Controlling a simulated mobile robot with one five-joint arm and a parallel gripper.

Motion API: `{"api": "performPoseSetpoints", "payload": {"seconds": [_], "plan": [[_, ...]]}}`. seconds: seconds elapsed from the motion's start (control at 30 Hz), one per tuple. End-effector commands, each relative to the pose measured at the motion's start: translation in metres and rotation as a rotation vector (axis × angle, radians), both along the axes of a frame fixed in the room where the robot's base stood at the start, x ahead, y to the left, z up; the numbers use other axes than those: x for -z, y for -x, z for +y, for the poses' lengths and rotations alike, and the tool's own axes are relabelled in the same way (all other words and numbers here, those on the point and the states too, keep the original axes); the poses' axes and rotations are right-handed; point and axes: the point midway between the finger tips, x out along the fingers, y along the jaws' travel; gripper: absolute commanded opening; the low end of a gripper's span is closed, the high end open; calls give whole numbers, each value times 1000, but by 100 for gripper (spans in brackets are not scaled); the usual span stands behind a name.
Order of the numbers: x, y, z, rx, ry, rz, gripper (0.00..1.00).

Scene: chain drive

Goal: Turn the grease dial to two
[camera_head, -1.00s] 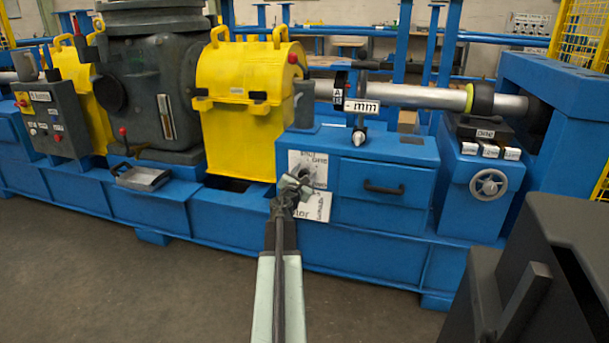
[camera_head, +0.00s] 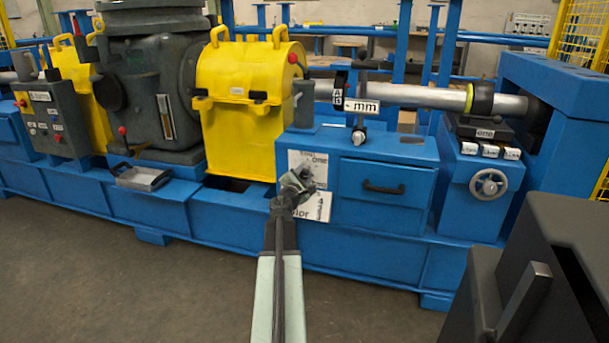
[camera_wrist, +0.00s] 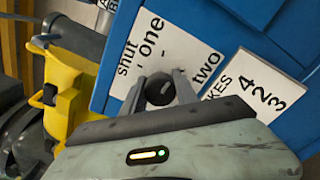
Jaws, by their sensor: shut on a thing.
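The grease dial (camera_wrist: 160,90) is a dark round knob on a white plate (camera_wrist: 178,48) in the wrist view. The plate is lettered "shut", "one" and "two"; "shut" and "one" are left of and above the knob, "two" is to its right. My gripper (camera_wrist: 160,85) is shut on the knob, one finger on each side. The knob's pointer cannot be made out. In the head view my gripper (camera_head: 295,186) is at the plate (camera_head: 318,162) on the blue front and hides the knob.
A second white plate (camera_wrist: 257,90) with numbers is just right of the dial plate. A drawer handle (camera_head: 383,187) sticks out to the right in the head view. A yellow guard (camera_head: 245,130) stands at the left. A handwheel (camera_head: 489,184) is farther right.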

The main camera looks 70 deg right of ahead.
Motion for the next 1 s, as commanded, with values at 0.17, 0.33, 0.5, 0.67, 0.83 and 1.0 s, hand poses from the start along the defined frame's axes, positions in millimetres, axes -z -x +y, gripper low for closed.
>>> {"api": "performPoseSetpoints", "payload": {"seconds": [0.17,0.33,0.5,0.67,0.83,1.0], "plan": [[0,1,-1,1,-9,-164,0],[0,1,-1,1,-18,-324,0],[0,1,-1,1,-27,-473,0],[0,1,-1,1,-34,-593,0],[0,1,-1,1,-39,-689,0],[0,1,-1,1,-43,-750,0]]}}
